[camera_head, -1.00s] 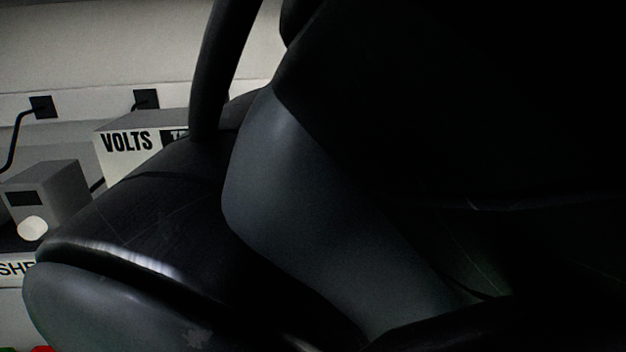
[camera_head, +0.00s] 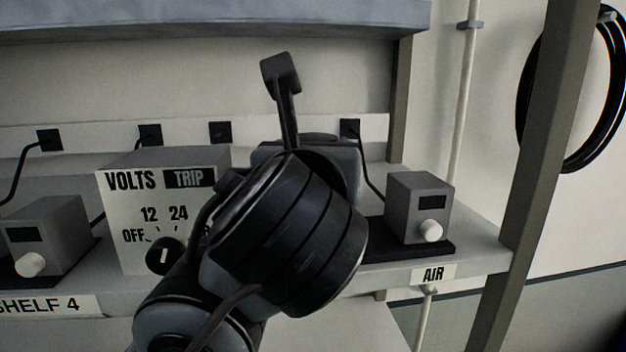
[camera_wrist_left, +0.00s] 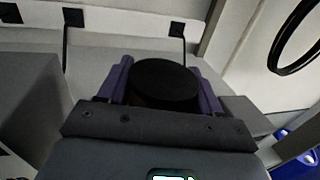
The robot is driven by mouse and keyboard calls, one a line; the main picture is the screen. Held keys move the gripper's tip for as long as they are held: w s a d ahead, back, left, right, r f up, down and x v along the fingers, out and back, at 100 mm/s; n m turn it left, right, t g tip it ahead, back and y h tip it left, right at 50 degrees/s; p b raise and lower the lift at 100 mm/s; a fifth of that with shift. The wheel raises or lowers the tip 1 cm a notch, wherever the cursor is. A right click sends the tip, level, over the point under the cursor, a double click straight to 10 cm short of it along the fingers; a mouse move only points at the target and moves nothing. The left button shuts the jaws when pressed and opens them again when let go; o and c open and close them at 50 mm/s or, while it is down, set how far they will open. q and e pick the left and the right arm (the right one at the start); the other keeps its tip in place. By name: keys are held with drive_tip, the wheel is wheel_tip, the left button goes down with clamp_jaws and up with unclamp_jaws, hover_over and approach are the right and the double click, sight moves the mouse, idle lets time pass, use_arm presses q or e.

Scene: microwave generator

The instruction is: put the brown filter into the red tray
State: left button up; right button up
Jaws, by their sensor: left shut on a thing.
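In the left wrist view, my left gripper (camera_wrist_left: 165,92) has purple fingers on both sides of a dark round thing. I take this to be the brown filter (camera_wrist_left: 166,78). Its top is a flat black disc, and only a dark brownish strip of its side shows below. The gripper is shut on it, in front of the shelf. In the head view my left arm rises from the lower middle toward the shelf and hides its gripper and the filter. My right gripper and the red tray are in neither view.
A VOLTS/TRIP box (camera_head: 130,208) stands on the shelf left of my arm. Grey boxes with white knobs stand at the far left (camera_head: 45,235) and on the right (camera_head: 418,205). A brown post (camera_head: 535,170) bounds the right side. A blue container (camera_wrist_left: 295,160) shows at lower right.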

use_arm(q)
drive_tip(key=shift+w+f, duration=0.1)
drive_tip(key=shift+f, duration=1.8)
drive_tip(key=shift+f, duration=0.1)
drive_tip(key=o, duration=1.1)
drive_tip(key=s+b, duration=0.2)
drive_tip(key=s, duration=0.1)
drive_tip(key=s+b, duration=0.1)
drive_tip(key=shift+s+a+f, duration=0.2)
drive_tip(key=shift+a+f, duration=0.15)
drive_tip(key=shift+a, duration=0.05)
drive_tip(key=s+b, duration=0.2)
drive_tip(key=s, duration=0.4)
drive_tip(key=shift+s+a+r, duration=0.15)
drive_tip(key=shift+a+r, duration=0.25)
drive_tip(key=shift+a, duration=0.05)
